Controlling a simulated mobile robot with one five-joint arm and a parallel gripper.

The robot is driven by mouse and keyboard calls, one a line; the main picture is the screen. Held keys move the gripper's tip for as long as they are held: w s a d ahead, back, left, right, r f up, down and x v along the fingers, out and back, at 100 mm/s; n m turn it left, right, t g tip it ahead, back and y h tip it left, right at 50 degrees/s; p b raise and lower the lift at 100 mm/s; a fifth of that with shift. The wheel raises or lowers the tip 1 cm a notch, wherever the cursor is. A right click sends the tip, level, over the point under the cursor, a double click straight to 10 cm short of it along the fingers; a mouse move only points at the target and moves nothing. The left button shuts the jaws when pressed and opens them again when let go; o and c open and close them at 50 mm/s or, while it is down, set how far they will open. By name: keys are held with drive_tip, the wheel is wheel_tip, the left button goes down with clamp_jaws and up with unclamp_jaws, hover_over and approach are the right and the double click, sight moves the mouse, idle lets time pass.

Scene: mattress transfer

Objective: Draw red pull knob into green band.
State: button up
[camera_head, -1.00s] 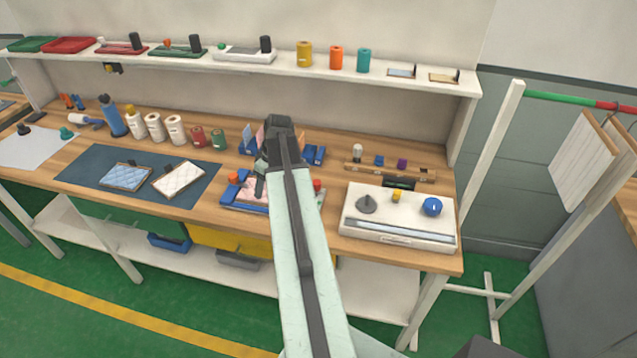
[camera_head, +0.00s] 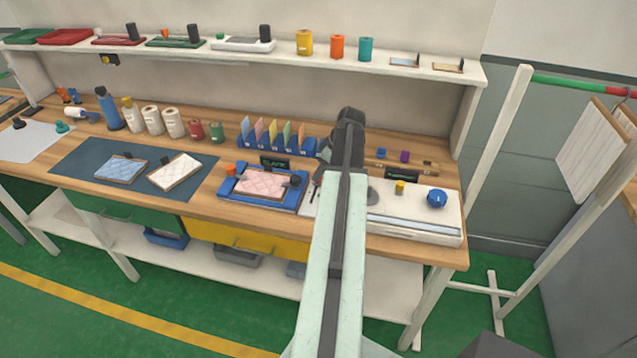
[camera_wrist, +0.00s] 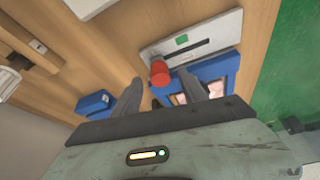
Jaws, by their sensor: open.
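The red pull knob (camera_wrist: 160,74) stands on a pale plate (camera_wrist: 222,30) in the wrist view, near the left end of a dark slot. A small green patch (camera_wrist: 182,40) lies on the plate beside the slot, up and right of the knob and apart from it. My gripper (camera_wrist: 158,88) is open, with its two dark fingers pointing toward the knob, one on each side in the picture. Whether they touch it I cannot tell.
A blue tray (camera_head: 229,189) with a pink quilted pad stands left of the plate; its blue side (camera_wrist: 214,68) is close to a finger. A white unit with a blue dial (camera_head: 437,199) is on the right. A card rack (camera_head: 262,147) stands behind.

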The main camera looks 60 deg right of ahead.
drive_tip(key=shift+b+x, duration=0.45)
drive_tip(key=shift+x, duration=0.65)
drive_tip(key=shift+r, duration=0.1)
clamp_jaws()
idle(0.4)
